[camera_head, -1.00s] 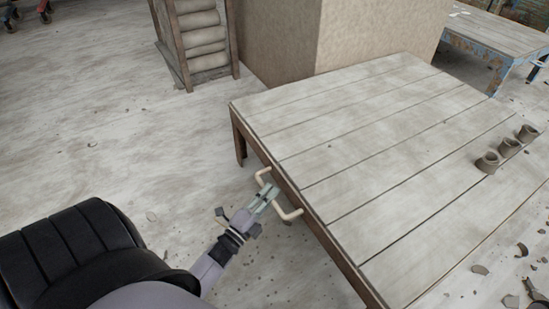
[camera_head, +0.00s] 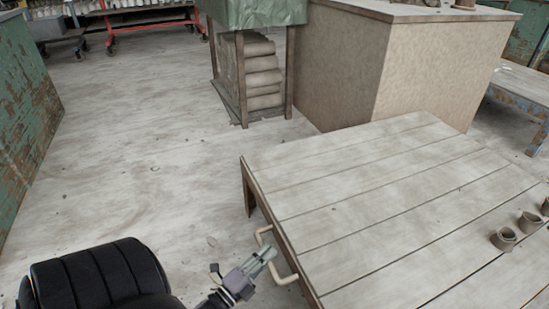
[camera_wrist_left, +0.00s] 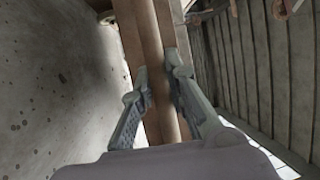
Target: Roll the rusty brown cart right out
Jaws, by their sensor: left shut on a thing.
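The cart (camera_head: 340,200) has a pale grey plank top and a rusty brown edge, and it fills the lower right of the head view. A cream handle (camera_head: 285,279) sticks out from its left side. My left gripper (camera_head: 267,252) is at the middle of this handle. In the left wrist view the fingers (camera_wrist_left: 158,88) are shut on the handle bar (camera_wrist_left: 149,35), one on each side. The cart's wheels cannot be made out in the head view. My right gripper is not in view.
Small grey pots (camera_head: 504,239) stand on the plank top. A wooden rack (camera_head: 240,75) with a green cover and a big tan block (camera_head: 420,65) stand behind the cart. A green cabinet (camera_head: 22,120) is at left. The floor (camera_head: 130,150) between is mostly clear.

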